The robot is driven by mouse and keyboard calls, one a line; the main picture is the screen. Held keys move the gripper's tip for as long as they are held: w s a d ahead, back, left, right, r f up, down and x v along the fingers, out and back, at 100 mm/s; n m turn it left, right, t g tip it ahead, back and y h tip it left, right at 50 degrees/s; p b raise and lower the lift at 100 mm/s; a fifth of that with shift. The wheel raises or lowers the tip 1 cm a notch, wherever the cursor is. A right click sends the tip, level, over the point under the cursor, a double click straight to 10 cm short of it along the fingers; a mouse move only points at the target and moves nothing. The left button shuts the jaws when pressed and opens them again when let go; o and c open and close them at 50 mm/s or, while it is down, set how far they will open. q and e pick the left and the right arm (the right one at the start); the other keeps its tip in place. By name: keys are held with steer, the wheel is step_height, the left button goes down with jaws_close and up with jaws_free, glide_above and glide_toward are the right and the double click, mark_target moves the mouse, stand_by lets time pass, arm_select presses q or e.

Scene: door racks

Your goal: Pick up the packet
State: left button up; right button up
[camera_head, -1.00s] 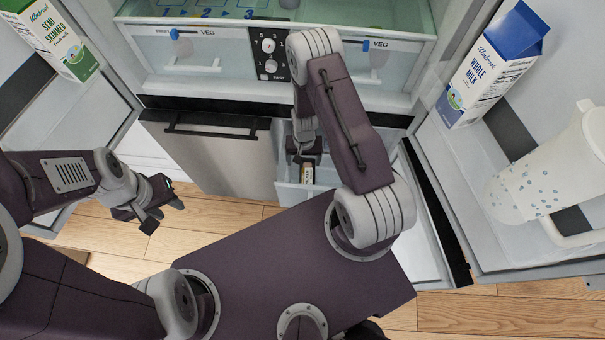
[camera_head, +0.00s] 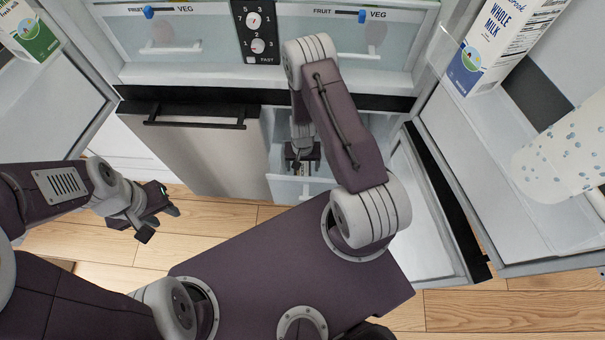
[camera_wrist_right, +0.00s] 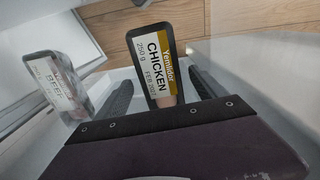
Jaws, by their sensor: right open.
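The chicken packet (camera_wrist_right: 155,65), a dark tray with a yellow and white label, shows upright in the right wrist view. My right gripper (camera_wrist_right: 160,88) is open, with one finger on each side of the packet's lower part in that view. I cannot tell whether either finger touches it. In the head view my right gripper (camera_head: 302,160) reaches down into the open drawer (camera_head: 290,188), where the packet is mostly hidden. My left gripper (camera_head: 160,221) is open and empty above the floor at the left.
A clear beef packet (camera_wrist_right: 60,85) lies left of the chicken packet in the right wrist view. The drawer walls stand close around my right gripper. A closed steel drawer front (camera_head: 205,150) is to its left. Open fridge doors stand on both sides, with a milk carton (camera_head: 500,40) at right.

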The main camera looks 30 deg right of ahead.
mark_target(302, 168)
step_height(302, 168, down, 2)
steer(key=shift+f+b, duration=0.25)
steer(key=shift+b, duration=0.15)
steer(key=shift+r, duration=0.15)
steer(key=shift+c, duration=0.6)
arm_select(q)
step_height(302, 168, down, 2)
arm_select(e)
steer(key=c, duration=1.6)
arm_select(q)
steer(key=shift+r, duration=0.1)
arm_select(e)
steer(key=shift+r, duration=0.1)
